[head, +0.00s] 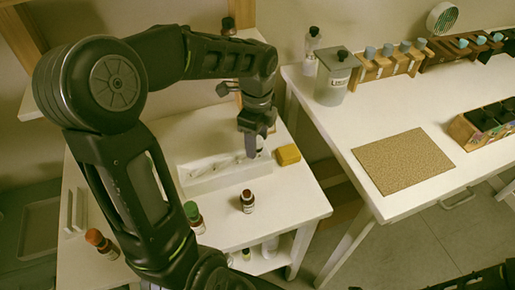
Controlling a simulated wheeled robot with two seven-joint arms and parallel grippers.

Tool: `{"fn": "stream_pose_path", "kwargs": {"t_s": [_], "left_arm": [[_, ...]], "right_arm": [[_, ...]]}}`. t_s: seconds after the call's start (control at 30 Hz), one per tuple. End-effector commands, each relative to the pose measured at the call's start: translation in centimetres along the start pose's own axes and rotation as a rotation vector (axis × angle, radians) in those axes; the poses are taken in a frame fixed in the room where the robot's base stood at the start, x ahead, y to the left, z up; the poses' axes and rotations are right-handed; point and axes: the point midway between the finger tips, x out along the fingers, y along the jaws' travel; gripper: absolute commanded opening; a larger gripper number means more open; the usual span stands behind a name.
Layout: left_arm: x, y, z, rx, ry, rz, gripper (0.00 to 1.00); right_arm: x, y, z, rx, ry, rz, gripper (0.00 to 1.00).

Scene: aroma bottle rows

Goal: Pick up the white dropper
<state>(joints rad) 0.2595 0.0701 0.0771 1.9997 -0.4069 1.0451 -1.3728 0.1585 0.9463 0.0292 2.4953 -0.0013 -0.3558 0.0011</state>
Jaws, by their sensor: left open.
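My left gripper (255,147) is open and points down over the right end of a white tray (205,187) on the small white table. Pale, slender items lie inside the tray. They are too small for me to tell which is the white dropper. A pale shape shows by the fingertips, and I cannot tell whether the gripper touches it. My left arm crosses the left half of the head view. My right gripper is not in view.
A yellow block (287,155) lies right of the tray. Small bottles stand in front, with a brown one (247,201) and a green-capped one (194,217). The right table (400,130) holds a cork mat (403,161), a canister (335,78) and bottle racks (390,62).

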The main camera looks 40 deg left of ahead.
Motion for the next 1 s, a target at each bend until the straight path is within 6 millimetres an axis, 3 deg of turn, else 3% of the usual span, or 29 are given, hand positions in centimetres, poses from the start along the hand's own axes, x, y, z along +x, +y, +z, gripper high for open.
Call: {"fn": "stream_pose_path", "kwargs": {"t_s": [0.53, 0.9, 1.0], "left_arm": [[-0.06, -0.02, -0.01, 0.000, 0.000, -0.001, 0.52], [-0.07, -0.02, -0.01, 0.000, 0.000, -0.001, 0.22], [-0.07, -0.02, -0.01, 0.000, 0.000, -0.001, 0.17]], "right_arm": [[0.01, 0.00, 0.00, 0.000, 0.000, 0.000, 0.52], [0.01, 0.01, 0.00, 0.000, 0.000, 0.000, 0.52], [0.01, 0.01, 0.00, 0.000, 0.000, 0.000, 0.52]]}}
